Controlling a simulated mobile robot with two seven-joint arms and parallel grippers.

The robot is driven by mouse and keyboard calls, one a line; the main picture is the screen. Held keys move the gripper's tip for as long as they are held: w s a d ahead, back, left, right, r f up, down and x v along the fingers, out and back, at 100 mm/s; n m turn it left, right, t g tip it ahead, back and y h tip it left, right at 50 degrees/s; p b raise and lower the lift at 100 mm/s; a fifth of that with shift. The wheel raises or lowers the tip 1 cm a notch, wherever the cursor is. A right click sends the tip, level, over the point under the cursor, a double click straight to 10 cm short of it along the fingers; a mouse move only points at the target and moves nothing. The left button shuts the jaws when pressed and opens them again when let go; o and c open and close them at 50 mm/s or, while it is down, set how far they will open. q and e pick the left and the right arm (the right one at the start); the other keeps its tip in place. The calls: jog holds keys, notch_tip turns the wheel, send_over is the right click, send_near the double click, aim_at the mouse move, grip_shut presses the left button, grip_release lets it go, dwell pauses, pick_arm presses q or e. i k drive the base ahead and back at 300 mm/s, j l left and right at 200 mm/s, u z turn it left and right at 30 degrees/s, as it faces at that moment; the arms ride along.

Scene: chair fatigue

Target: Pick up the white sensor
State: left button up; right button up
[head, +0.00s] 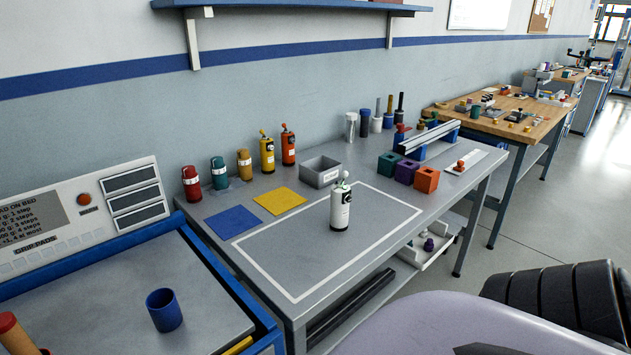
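The white sensor (340,210) is a small upright cylinder with a dark base, a dark mark on its side and a small pale knob on top. It stands on the grey workbench (270,262), inside a white outlined rectangle, a little right of the picture's middle. Nothing touches it, and its front and top are in plain sight. Neither of my grippers can be made out in the head view.
Behind the sensor are a grey open box (320,172), a yellow square (280,201), a blue square (232,222) and several coloured cylinders. Coloured blocks (406,172) stand to its right. A lavender surface (460,325) and a black ribbed object (555,297) fill the lower right.

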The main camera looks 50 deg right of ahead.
aim_at(339, 216)
jog(key=z, duration=1.85)
jog(key=l+z, duration=0.25)
jog(key=l, duration=0.2)
